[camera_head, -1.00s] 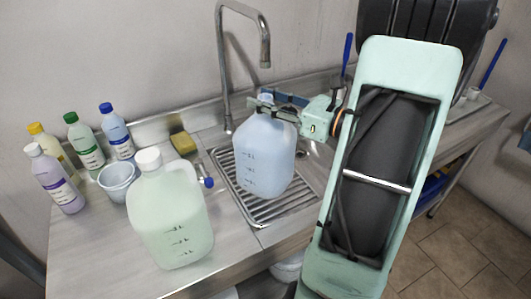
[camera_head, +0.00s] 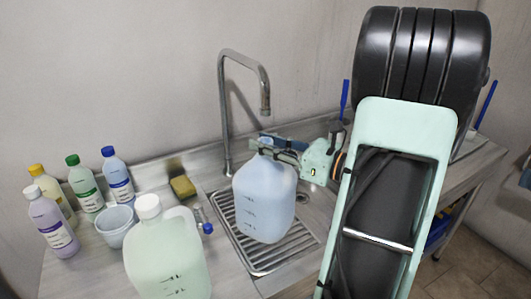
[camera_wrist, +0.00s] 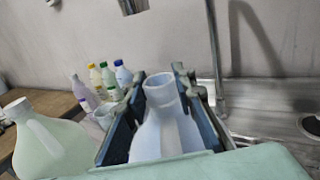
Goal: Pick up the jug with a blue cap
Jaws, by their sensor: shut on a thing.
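A pale blue translucent jug (camera_head: 264,203) with dark markings is upright over the ribbed drainer of the sink in the head view. My gripper (camera_head: 272,150) is shut on its neck from the right. In the wrist view the jug (camera_wrist: 158,135) stands between my fingers (camera_wrist: 160,100), its pale bluish top pointing up. In the head view the top is largely hidden by the fingers. I cannot tell for certain whether the jug's base touches the drainer. A pale green jug with a white cap (camera_head: 166,255) stands on the counter at front left.
Several capped bottles (camera_head: 89,190) stand at the left with a grey-white bucket (camera_head: 115,224). A yellow sponge (camera_head: 183,187) and a blue-ended item (camera_head: 207,228) lie left of the drainer (camera_head: 265,262). A tall metal faucet (camera_head: 225,115) rises behind the jug.

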